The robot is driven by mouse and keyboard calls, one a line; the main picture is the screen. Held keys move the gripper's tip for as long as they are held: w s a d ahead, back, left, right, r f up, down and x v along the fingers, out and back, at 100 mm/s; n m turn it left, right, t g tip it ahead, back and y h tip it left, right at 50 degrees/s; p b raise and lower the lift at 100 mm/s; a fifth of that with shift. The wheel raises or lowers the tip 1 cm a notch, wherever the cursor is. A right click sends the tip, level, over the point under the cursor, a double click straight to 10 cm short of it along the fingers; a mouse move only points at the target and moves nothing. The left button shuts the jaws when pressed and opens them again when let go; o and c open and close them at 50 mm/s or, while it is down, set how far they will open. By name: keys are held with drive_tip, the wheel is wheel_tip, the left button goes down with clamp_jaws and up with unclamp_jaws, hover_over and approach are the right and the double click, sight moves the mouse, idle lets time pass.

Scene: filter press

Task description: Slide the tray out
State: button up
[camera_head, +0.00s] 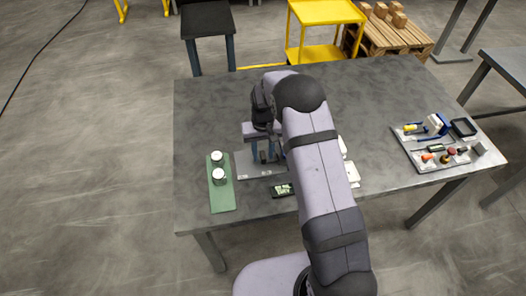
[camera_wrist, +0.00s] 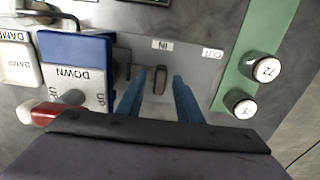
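A flat grey plate with IN and OUT labels (camera_wrist: 190,52) lies under my gripper in the wrist view. The same grey plate shows partly in the head view (camera_head: 243,168). A small dark upright handle (camera_wrist: 160,80) stands on it near the IN label. I take this to be the tray's handle; the tray's outline is not clear. My gripper (camera_wrist: 159,78) points down with its two blue fingers apart, one on each side of the handle, with a gap showing on both sides. In the head view my gripper (camera_head: 263,152) is over the plate, and my arm hides much beyond it.
A green strip (camera_wrist: 228,78) bears two white-capped jars marked 72 and 75 (camera_wrist: 264,67). A blue and white block labelled UP and DOWN (camera_wrist: 75,48) and white DAMP pieces (camera_wrist: 20,68) stand opposite. A black display (camera_head: 283,190) and a tool tray (camera_head: 420,163) are on the table.

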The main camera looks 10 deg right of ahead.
drive_tip(key=shift+c, duration=0.6)
clamp_jaws()
drive_tip(key=a+b, duration=0.1)
drive_tip(key=a, duration=0.8)
drive_tip(key=shift+o, duration=0.6)
unclamp_jaws()
drive_tip(key=shift+a, duration=0.1)
drive_tip(key=shift+r, duration=0.15)
